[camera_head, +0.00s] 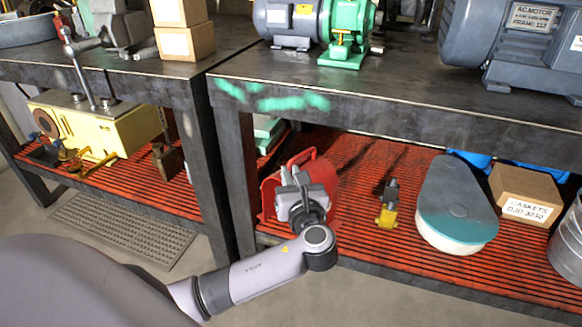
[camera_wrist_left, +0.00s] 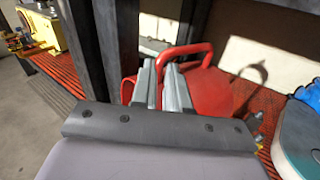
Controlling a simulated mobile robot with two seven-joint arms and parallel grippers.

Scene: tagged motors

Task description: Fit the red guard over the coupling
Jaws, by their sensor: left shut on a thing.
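The red guard (camera_head: 268,195) is on the slatted lower shelf, just right of the table leg, with a looped handle on top. It also shows in the left wrist view (camera_wrist_left: 215,92). My left gripper (camera_head: 303,187) reaches in from the front and is shut on the guard at its handle. In the wrist view its two fingers (camera_wrist_left: 160,72) meet the handle and hide part of it. On the tabletop above, a grey-blue motor (camera_head: 288,22) stands beside a green machine (camera_head: 346,28). I cannot clearly make out the coupling. My right gripper is not in view.
The tabletop (camera_head: 400,95) overhangs the guard, with a dark leg (camera_head: 236,165) close on its left. Right on the shelf are a small yellow-based tool (camera_head: 387,212), a teal-topped oval case (camera_head: 457,200) and a cardboard box (camera_head: 527,194). A large motor (camera_head: 510,45) stands above.

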